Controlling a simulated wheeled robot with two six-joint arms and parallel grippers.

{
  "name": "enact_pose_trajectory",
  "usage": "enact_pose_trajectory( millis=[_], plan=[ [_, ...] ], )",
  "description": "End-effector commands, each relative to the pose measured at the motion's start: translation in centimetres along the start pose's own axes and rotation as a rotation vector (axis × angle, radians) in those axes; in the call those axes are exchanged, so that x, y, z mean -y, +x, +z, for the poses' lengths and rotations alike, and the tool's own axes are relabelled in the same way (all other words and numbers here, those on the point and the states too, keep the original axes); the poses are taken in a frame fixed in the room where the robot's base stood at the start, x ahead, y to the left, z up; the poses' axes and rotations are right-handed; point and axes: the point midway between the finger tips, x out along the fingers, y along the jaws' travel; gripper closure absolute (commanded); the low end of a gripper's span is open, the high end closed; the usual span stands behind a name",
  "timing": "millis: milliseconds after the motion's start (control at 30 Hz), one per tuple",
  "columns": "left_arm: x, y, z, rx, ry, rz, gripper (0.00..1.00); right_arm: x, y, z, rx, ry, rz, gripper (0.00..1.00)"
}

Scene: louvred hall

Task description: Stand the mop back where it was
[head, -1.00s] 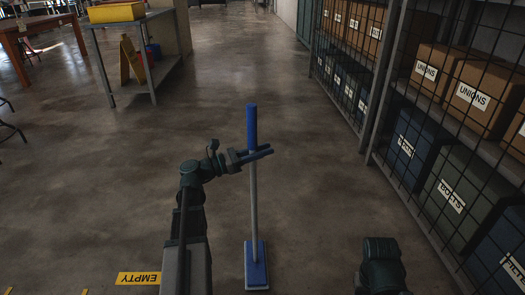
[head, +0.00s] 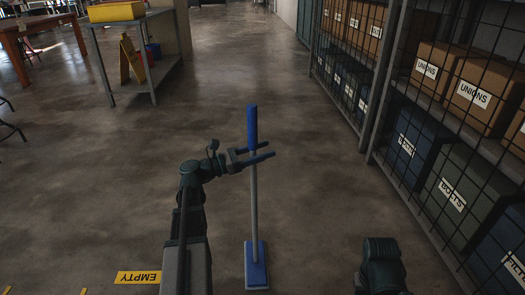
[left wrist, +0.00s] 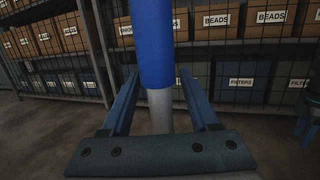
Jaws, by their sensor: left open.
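The mop (head: 254,205) stands upright on the floor, with a blue grip at its top, a grey pole and a flat blue head (head: 256,266) at the bottom. My left gripper (head: 262,153) is open, its two fingers around the mop near the lower end of the blue grip. In the left wrist view the blue grip and grey pole (left wrist: 158,110) rise between the spread fingers (left wrist: 160,95), with gaps on both sides. Part of my right arm shows at the lower right of the head view; its gripper is out of the frame.
A mesh-fronted shelf rack (head: 383,90) with labelled boxes lines the right side. A yellow EMPTY floor label (head: 138,278) lies left of the mop head. A metal table (head: 160,20) and a yellow floor sign (head: 131,61) stand at the upper left. The middle floor is clear.

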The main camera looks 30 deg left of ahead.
Motion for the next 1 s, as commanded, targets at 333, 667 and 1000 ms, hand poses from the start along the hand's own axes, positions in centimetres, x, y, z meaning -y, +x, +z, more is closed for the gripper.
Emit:
enact_pose_trajectory(
  millis=[333, 667, 1000],
  plan=[
    [-0.1, -3.8, -0.2, 0.0, 0.001, 0.004, 0.39, 0.1, 0.8, -0.1, -0.001, 0.0, 0.0, 0.5],
    [-0.1, -10.7, -0.2, 0.001, 0.0, 0.004, 0.39, 0.2, 1.9, -0.1, -0.001, 0.0, 0.0, 0.5],
    [0.0, -13.7, 0.0, 0.001, 0.0, 0.001, 0.39, 0.2, 2.3, -0.1, -0.001, 0.0, 0.0, 0.5]
  ],
)
